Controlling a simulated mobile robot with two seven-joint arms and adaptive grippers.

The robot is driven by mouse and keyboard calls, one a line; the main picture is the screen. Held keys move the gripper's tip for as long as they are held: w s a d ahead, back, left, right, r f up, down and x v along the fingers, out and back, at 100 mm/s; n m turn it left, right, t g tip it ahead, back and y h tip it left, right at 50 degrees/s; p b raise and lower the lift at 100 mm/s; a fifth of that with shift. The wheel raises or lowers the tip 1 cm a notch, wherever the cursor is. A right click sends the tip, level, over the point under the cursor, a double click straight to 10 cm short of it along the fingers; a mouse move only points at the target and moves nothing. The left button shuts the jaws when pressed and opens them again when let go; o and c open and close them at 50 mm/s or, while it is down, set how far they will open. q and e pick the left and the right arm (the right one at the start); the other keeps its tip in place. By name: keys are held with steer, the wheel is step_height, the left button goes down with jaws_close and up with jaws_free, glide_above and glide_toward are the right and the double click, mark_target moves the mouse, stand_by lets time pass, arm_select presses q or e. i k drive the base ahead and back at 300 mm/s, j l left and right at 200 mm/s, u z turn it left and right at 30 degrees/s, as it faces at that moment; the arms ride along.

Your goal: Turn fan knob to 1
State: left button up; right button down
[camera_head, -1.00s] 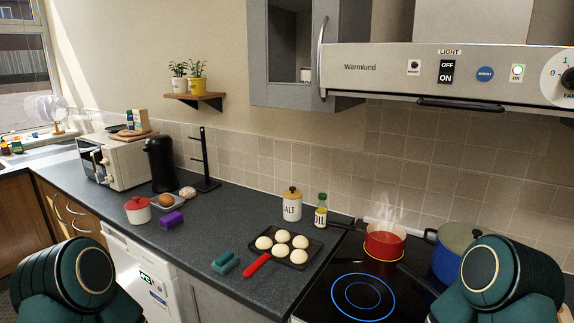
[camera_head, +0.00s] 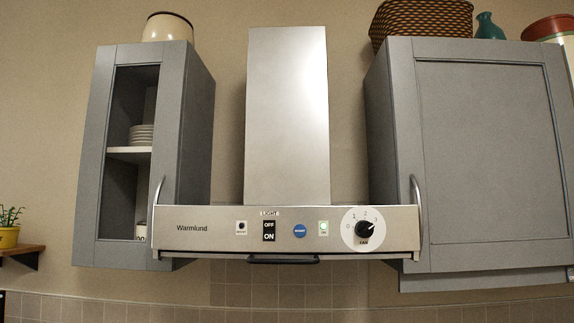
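The round black fan knob (camera_head: 364,230) sits on a white dial (camera_head: 349,239) at the right end of the hood's front panel. The dial is marked 0, 1, 2 and 3, with FAN printed below. The knob's light pointer mark appears to aim up and right, close to the 3. Neither of my grippers is in view, and nothing touches the knob.
The hood panel (camera_head: 205,244) also carries a light switch (camera_head: 269,230), a blue round button (camera_head: 299,231) and a green-lit button (camera_head: 323,227). Grey cabinets flank the hood, the left (camera_head: 197,150) and right (camera_head: 480,150). Space before the panel looks clear.

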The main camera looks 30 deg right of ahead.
mark_target(364, 228)
steer(key=z, duration=1.45)
